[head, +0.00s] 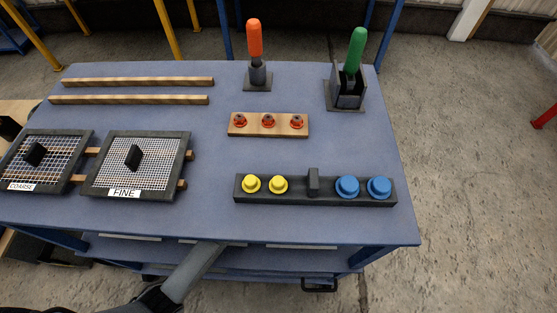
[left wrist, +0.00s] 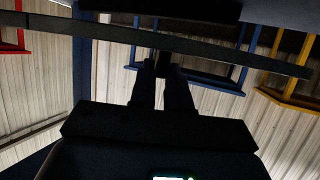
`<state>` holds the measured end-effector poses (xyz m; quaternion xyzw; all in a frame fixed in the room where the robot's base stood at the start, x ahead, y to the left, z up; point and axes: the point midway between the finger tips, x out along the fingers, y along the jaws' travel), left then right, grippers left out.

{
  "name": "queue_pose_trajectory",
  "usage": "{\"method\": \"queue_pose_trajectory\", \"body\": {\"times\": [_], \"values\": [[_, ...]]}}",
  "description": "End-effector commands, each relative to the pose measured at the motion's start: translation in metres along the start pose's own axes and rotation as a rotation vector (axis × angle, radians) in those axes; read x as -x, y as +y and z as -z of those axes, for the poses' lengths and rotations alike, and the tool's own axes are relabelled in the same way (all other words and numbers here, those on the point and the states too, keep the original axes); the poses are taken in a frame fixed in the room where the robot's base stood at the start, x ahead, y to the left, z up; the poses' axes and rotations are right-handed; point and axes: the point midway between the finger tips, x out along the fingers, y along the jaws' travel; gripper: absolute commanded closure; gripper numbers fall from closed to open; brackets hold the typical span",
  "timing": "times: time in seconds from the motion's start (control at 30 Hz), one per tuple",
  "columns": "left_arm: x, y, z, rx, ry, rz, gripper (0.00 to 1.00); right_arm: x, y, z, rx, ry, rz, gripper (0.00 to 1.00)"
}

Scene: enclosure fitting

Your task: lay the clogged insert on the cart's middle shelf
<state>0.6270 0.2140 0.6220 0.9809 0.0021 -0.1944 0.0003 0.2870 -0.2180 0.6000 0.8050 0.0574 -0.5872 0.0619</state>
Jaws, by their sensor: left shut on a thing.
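My left gripper (left wrist: 162,72) is shut on the small upright grip of a dark, flat piece seen edge-on in the left wrist view, the clogged insert (left wrist: 90,33). Its mesh face does not show there. In the head view my left arm reaches in from the bottom to the cart's front edge; the gripper and the insert are hidden below the blue top. The cart's shelving (head: 290,259) shows only as a narrow strip under the top, so I cannot tell whether the insert touches a shelf. My right gripper is in neither view.
On the cart top (head: 215,215) lie a COARSE insert (head: 62,150) and a FINE insert (head: 110,180) on wooden rails. A dark block with yellow and blue knobs (head: 313,200), a wooden block (head: 268,131), and orange-handled (head: 254,40) and green-handled (head: 356,50) tools stand right.

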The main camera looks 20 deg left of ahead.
Motion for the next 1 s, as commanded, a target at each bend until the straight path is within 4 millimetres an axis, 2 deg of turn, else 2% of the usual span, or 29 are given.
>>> {"method": "queue_pose_trajectory", "body": {"times": [0.17, 0.43, 0.7, 0.73, 0.8, 0.87, 1.0], "values": [[-0.004, -0.002, -0.005, 0.001, 0.0, 0.0, 1.0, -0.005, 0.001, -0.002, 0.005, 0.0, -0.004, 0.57], [-0.016, -0.002, -0.036, 0.001, 0.001, 0.0, 1.0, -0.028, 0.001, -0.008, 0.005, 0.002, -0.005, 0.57], [-0.017, -0.003, -0.039, 0.0, -0.003, 0.001, 1.0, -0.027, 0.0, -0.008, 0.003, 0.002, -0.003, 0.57], [-0.017, -0.003, -0.04, 0.0, -0.005, 0.001, 0.79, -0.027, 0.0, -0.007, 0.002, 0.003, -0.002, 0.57], [-0.017, -0.003, -0.04, 0.0, -0.005, 0.001, 0.68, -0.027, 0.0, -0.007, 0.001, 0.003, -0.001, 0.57], [-0.017, -0.003, -0.04, 0.0, -0.004, 0.001, 0.59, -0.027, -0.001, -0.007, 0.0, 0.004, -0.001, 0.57], [-0.017, -0.003, -0.039, 0.0, -0.002, 0.001, 0.58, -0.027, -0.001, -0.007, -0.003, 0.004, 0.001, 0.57]]}}
